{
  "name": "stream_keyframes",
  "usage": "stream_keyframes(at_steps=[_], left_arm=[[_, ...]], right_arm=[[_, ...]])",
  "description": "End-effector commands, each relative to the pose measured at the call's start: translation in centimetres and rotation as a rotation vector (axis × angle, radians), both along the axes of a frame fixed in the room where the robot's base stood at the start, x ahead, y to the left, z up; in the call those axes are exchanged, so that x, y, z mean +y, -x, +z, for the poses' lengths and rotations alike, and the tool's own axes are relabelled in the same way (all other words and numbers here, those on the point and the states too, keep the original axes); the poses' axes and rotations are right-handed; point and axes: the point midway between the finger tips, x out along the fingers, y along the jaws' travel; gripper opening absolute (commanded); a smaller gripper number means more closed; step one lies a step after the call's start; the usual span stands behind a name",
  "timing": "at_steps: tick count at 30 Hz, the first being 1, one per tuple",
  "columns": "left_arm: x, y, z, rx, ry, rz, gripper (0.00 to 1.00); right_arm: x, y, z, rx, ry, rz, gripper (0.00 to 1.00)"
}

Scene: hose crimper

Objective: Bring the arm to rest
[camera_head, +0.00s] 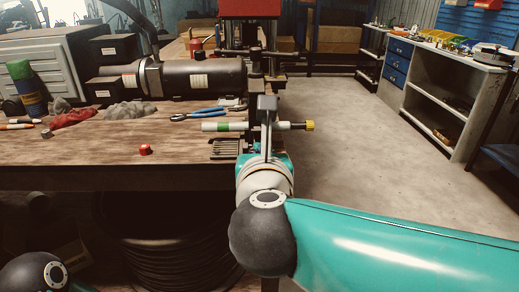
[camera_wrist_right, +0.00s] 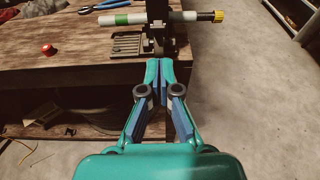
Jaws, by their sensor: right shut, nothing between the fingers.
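My right arm (camera_head: 400,245) reaches in from the right in the head view, with its wrist at the bench's right end. My right gripper (camera_wrist_right: 160,68) is shut and empty in the wrist view. Its fingers point toward the bench edge, just short of a dark upright fixture (camera_wrist_right: 157,12). In the head view the wrist mostly hides the gripper. A white hose piece with a green band and yellow end (camera_wrist_right: 128,19) lies level across the fixture, beyond my fingertips and apart from them. It also shows in the head view (camera_head: 222,127). My left gripper is out of view.
The wooden bench (camera_head: 100,165) carries a red knob-like object (camera_head: 145,149), blue pliers (camera_head: 197,114), a slotted tray (camera_head: 224,148) and a dark cylinder (camera_head: 200,78). A coiled hose (camera_head: 150,250) sits below. The floor (camera_head: 345,130) to the right is clear, up to shelves (camera_head: 440,90).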

Motion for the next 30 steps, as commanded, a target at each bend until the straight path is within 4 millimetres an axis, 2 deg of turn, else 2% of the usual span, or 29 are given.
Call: stream_keyframes(at_steps=[8, 11, 14, 16, 17, 20, 24, 26, 27, 29, 30], left_arm=[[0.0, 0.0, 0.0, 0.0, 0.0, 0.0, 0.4], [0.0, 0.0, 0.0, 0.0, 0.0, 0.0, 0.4], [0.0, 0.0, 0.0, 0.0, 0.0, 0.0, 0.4], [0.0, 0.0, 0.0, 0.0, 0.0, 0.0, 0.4], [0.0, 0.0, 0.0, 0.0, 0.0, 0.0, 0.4], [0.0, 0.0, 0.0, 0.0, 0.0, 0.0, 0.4], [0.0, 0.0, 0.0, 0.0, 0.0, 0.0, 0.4], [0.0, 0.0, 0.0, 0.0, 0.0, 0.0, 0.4], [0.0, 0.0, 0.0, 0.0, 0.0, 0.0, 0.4], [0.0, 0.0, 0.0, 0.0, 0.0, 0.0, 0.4], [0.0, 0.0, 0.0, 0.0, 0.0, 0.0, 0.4]], right_arm=[[0.2, 0.0, 0.0, 0.001, 0.001, 0.005, 0.0], [-0.4, -0.5, -0.3, 0.007, 0.0, -0.01, 0.0], [-2.2, -1.8, -2.0, 0.039, 0.016, -0.055, 0.0], [-3.9, -3.3, -4.4, 0.082, 0.038, -0.102, 0.0], [-4.8, -4.0, -5.7, 0.107, 0.052, -0.125, 0.0], [-8.1, -5.9, -11.4, 0.206, 0.122, -0.194, 0.0], [-13.2, -7.7, -20.9, 0.351, 0.29, -0.227, 0.0], [-15.1, -7.8, -25.2, 0.42, 0.39, -0.193, 0.0], [-16.2, -7.7, -28.1, 0.47, 0.461, -0.154, 0.0], [-17.6, -7.1, -32.5, 0.547, 0.573, -0.073, 0.0], [-18.3, -6.4, -35.4, 0.598, 0.647, -0.002, 0.0]])
